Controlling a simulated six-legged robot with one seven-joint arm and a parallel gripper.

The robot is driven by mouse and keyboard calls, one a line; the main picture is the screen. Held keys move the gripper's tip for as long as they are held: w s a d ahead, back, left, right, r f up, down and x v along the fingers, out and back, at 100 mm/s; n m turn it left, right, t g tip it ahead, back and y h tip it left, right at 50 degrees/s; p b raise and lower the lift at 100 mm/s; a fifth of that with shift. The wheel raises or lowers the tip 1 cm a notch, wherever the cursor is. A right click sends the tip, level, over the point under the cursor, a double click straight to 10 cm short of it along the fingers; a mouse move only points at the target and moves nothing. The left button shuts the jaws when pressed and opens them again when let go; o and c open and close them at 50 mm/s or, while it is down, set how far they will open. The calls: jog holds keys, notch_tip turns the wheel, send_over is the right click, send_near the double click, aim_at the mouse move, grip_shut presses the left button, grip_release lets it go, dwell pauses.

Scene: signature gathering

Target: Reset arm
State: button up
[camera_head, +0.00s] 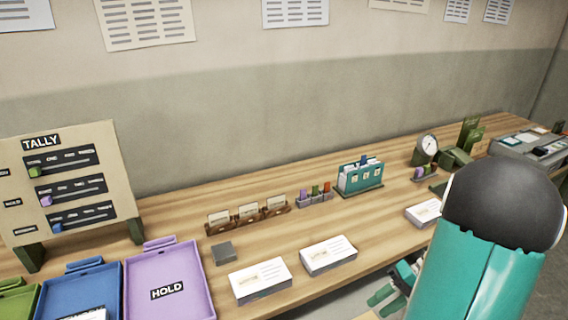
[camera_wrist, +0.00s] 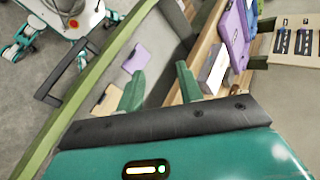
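My arm with its dark rounded joint reaches down at the right of the head view. My gripper (camera_head: 394,285) shows beside it, low at the table's front edge. In the wrist view, the two green fingers of my gripper (camera_wrist: 160,74) stand apart with nothing between them. The gripper is open and empty. The wooden table (camera_head: 330,255) runs along the wall, and its edge also shows in the wrist view.
On the table stand a purple HOLD tray (camera_head: 188,255), a blue tray (camera_head: 55,292), a tally board (camera_head: 105,160), paper stacks (camera_head: 330,250), a teal file holder (camera_head: 362,178) and a dial (camera_head: 427,145). A purple sheet (camera_wrist: 137,59) lies low in the wrist view.

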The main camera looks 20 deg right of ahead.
jog(key=w+a+r+n+t+h, duration=0.1)
jog(key=a+r+h, duration=0.3)
jog(key=a+r, duration=0.5)
jog(key=a+r+n+t+h, duration=0.2)
jog(key=a+r+n+h, duration=0.2)
jog(key=a+r, duration=0.6)
jog(key=a+h, duration=0.1)
jog(key=a, duration=0.4)
jog(key=shift+w+t, duration=0.4)
jog(key=shift+d, duration=0.1)
